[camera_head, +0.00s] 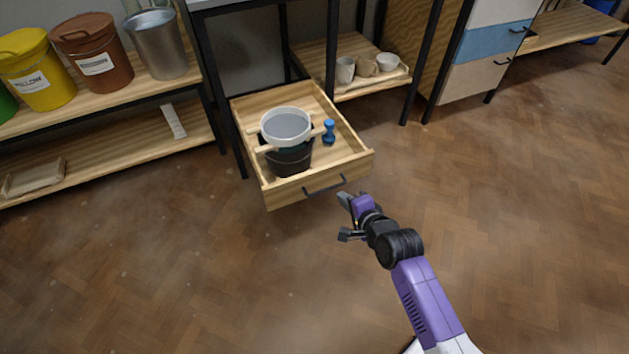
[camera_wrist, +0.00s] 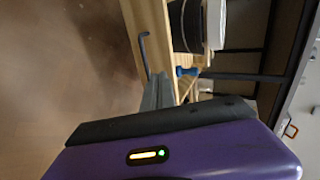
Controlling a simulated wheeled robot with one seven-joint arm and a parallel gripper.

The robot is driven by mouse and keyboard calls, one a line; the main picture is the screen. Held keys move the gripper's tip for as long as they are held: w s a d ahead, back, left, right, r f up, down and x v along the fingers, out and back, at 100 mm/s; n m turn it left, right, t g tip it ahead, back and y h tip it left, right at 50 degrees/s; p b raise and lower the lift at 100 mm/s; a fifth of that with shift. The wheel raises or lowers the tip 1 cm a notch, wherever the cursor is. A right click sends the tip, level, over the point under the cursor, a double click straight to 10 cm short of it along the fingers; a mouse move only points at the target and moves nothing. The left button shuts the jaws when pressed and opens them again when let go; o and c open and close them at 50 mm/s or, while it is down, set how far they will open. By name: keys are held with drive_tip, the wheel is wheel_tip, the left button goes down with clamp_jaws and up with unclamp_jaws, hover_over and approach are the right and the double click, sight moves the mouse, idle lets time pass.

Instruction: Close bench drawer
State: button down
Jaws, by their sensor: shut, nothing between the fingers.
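The open wooden bench drawer (camera_head: 350,159) is pulled well out from under the bench, with a dark bar handle (camera_head: 324,186) on its front panel. In the wrist view the drawer front (camera_wrist: 157,38) and the handle (camera_wrist: 144,52) run along the upper middle. Inside the drawer are a black bucket (camera_head: 290,160) with a pale sieve (camera_head: 286,125) over it and a blue tool (camera_head: 328,132). My gripper (camera_head: 343,198) is shut and empty, just right of the handle and in front of the drawer. It also shows in the wrist view (camera_wrist: 157,92). Contact with the drawer cannot be told.
A shelf (camera_head: 95,158) with buckets stands at the left. Cups (camera_head: 345,70) sit on a low shelf behind the drawer. A drawer cabinet (camera_head: 485,45) stands at the right. The wooden floor (camera_head: 515,190) in front is clear.

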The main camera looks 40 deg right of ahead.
drive_tip(key=b, duration=0.5)
approach(320, 173)
wheel_tip(320, 173, down, 3)
drive_tip(key=shift+m, duration=0.3)
drive_tip(key=w, duration=0.1)
drive_tip(key=w+b, duration=0.1)
drive_tip(key=w+d, duration=0.1)
drive_tip(key=w, duration=0.1)
drive_tip(key=shift+d+f, duration=0.1)
drive_tip(key=shift+f, duration=0.15)
drive_tip(key=shift+w+d+r+b, duration=0.15)
drive_tip(key=shift+w+b, duration=0.2)
drive_tip(key=shift+w, duration=0.3)
drive_tip(key=shift+w, duration=0.1)
